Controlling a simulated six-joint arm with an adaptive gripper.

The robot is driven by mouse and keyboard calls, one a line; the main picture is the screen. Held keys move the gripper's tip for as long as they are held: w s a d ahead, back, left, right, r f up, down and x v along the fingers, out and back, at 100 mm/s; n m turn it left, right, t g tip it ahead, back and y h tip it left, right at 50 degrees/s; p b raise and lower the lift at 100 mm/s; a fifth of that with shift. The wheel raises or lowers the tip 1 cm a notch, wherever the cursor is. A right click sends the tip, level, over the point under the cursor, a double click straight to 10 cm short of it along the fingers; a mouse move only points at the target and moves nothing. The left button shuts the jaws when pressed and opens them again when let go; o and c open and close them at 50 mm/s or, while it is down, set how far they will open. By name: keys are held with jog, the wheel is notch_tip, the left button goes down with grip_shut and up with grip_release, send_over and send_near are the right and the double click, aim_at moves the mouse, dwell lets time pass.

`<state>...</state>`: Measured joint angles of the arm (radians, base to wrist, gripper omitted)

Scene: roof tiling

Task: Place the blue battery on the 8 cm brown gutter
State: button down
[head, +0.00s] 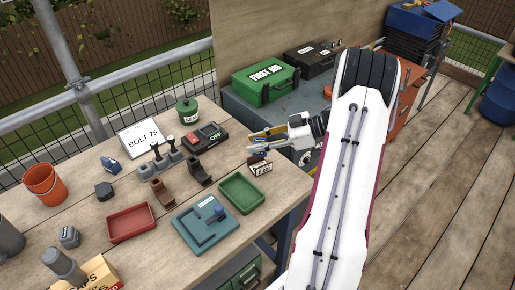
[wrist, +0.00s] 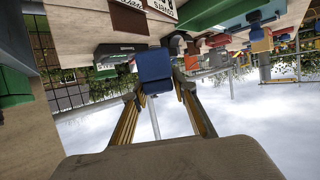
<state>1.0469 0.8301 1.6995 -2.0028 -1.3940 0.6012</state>
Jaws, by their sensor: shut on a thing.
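My gripper (head: 262,144) is shut on the blue battery (wrist: 154,68), which sits between its two yellow-sided fingers in the wrist view. In the head view the gripper is over the right part of the workbench, above a small labelled box (head: 260,166), and the battery is mostly hard to make out there. A reddish-brown gutter piece (head: 161,192) and a darker brown one (head: 199,173) stand mid-bench, left of the gripper. I cannot tell which is the 8 cm one. Nothing shows on top of either.
A red tray (head: 131,223), a green tray (head: 242,193) and a teal board with blocks (head: 187,234) lie in front of the gutters. Grey posts (head: 158,160), a BOLT 75 sign (head: 143,138) and a red-black device (head: 204,138) stand behind them. An orange bucket (head: 46,184) is far left.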

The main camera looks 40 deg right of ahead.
jog(key=shift+f, duration=1.4)
jog(key=shift+f, duration=0.2)
jog(key=c, duration=1.6)
grip_release()
jog(key=shift+r, duration=0.2)
jog(key=shift+s+d+r, duration=0.1)
jog(key=shift+s+d, duration=0.05)
jog(key=v, duration=1.1)
jog(key=shift+s+d+r, duration=0.15)
jog(key=shift+s, duration=0.05)
